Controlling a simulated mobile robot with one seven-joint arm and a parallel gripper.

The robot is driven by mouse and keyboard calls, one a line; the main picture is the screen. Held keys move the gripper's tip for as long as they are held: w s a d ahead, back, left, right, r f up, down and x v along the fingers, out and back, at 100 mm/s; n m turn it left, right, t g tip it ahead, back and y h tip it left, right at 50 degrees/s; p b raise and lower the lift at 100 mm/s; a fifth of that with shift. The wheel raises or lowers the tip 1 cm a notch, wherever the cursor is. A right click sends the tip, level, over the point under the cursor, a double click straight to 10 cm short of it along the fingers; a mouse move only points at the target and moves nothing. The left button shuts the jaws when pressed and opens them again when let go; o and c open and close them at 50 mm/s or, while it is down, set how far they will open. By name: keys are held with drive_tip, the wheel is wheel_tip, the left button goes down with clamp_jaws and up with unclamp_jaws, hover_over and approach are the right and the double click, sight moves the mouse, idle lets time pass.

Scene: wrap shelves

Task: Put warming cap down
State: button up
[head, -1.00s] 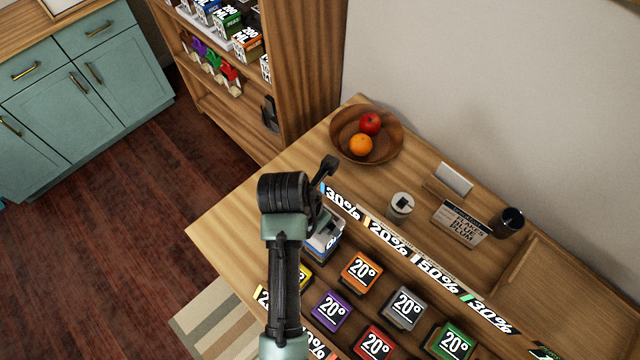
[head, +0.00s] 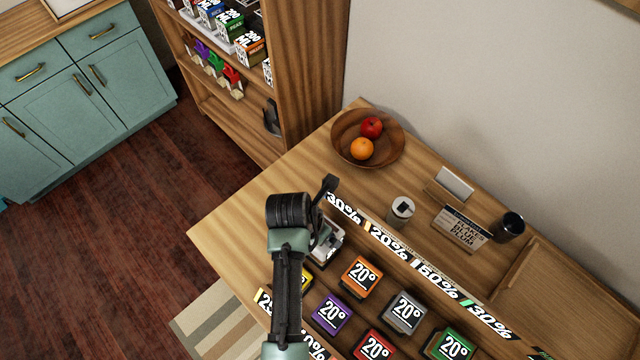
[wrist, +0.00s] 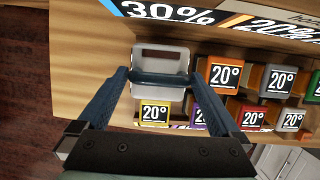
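The warming cap appears to be the pale grey-white block (wrist: 160,58) with a dark slot in its top, in the wrist view. A dark bar crosses its near side, between my fingertips. My gripper (wrist: 160,79) has one finger at each end of this bar, with no clear gap. In the head view my gripper (head: 318,238) points down at the left end of the display, and the cap (head: 330,246) shows partly beside it. The cap is at the left end of the back row, behind a yellow 20° block (wrist: 155,113). Its underside is hidden.
Orange (head: 361,276), purple (head: 331,313) and grey (head: 404,311) 20° blocks stand close to the right. A strip of percent labels (head: 390,245) runs behind them. A fruit bowl (head: 340,150), a white canister (head: 401,211) and a dark cup (head: 508,226) stand farther back.

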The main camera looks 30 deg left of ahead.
drive_tip(key=shift+r, duration=0.1)
drive_tip(key=v, duration=1.2)
drive_tip(key=w+d+r+m+t+y, duration=0.15)
drive_tip(key=w+r+m+t, duration=0.5)
drive_tip(key=r, duration=0.65)
drive_tip(key=w+d+r+m+t+y, duration=0.15)
drive_tip(key=w+r+m+t, duration=0.25)
drive_tip(key=w+r+m, duration=0.75)
drive_tip(key=s+d+r+m+t, duration=0.2)
drive_tip(key=d+r+m+t, duration=0.15)
drive_tip(key=r, duration=0.75)
drive_tip(key=s+d+r+m+t, duration=0.2)
drive_tip(key=r+m+t, duration=0.15)
drive_tip(key=r, duration=0.75)
drive_tip(key=s+d+r+m+t+h, duration=0.1)
drive_tip(key=s+d+r+m+t, duration=0.1)
drive_tip(key=r, duration=0.5)
drive_tip(key=s+d+r+m+t+h, duration=0.1)
drive_tip(key=s+d+r+m+t, duration=0.2)
drive_tip(key=s+r+m, duration=0.3)
drive_tip(key=shift+s+d+r+t+h+b, duration=0.15)
drive_tip(key=shift+s+r+t+h+b, duration=0.25)
drive_tip(key=shift+s+t, duration=0.55)
